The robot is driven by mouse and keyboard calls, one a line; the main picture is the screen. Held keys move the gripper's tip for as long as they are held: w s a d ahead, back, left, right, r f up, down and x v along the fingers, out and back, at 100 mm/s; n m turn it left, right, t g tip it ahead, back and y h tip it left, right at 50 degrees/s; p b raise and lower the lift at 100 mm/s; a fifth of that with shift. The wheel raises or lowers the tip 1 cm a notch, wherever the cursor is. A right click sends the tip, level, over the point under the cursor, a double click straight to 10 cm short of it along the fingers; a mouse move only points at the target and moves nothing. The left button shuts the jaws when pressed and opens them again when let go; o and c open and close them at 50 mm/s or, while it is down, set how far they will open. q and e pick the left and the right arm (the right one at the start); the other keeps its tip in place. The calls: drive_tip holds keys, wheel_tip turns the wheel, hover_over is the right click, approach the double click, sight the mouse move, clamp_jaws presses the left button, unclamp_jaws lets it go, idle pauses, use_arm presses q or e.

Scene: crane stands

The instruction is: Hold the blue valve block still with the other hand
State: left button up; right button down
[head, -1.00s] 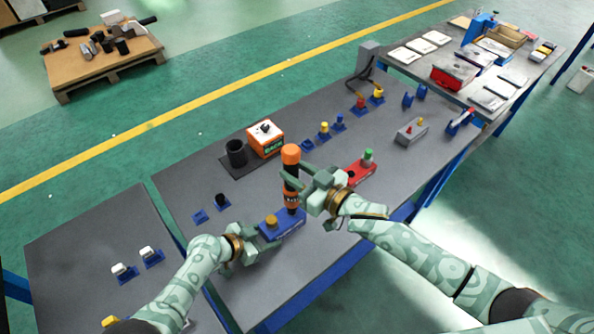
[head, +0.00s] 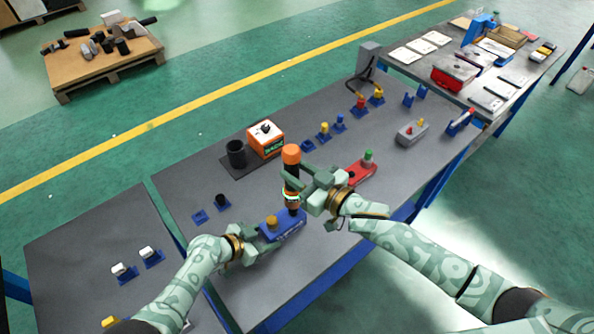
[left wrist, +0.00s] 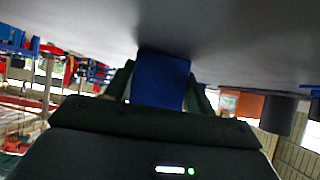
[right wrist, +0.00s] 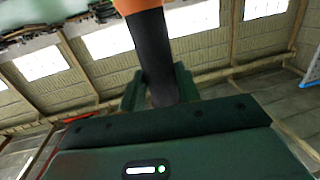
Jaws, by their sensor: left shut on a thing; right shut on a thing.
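The blue valve block (head: 290,229) lies on the grey bench with a yellow-brown knob (head: 272,222) on its near left end. My left gripper (head: 262,237) is shut on the block's left end; in the left wrist view the blue block (left wrist: 160,80) sits between the fingers. My right gripper (head: 300,186) is shut on an upright orange-and-black driver (head: 291,155) above the block's right end. A lit green ring shows low on the driver. In the right wrist view its black body (right wrist: 152,55) is between the fingers. The driver's lower tip appears to meet the block.
A red block with a green knob (head: 360,172) lies just right of my right gripper. An orange box (head: 265,140) and a black cup (head: 236,154) stand behind. Small blue holders line the bench's back. The front right bench is fairly clear.

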sight(298, 158)
drive_tip(key=shift+r, duration=2.6)
use_arm(q)
drive_tip(key=shift+w, duration=0.1)
use_arm(e)
drive_tip(key=shift+w, duration=0.1)
use_arm(q)
drive_tip(key=o, duration=1.2)
drive_tip(key=shift+o, duration=0.2)
drive_tip(key=shift+a, duration=0.1)
drive_tip(key=shift+s+a+r, duration=0.2)
drive_tip(key=shift+a+r, duration=0.05)
drive_tip(key=shift+a, duration=0.15)
drive_tip(key=v, duration=1.1)
drive_tip(key=shift+s+d, duration=0.1)
drive_tip(key=shift+d, duration=0.1)
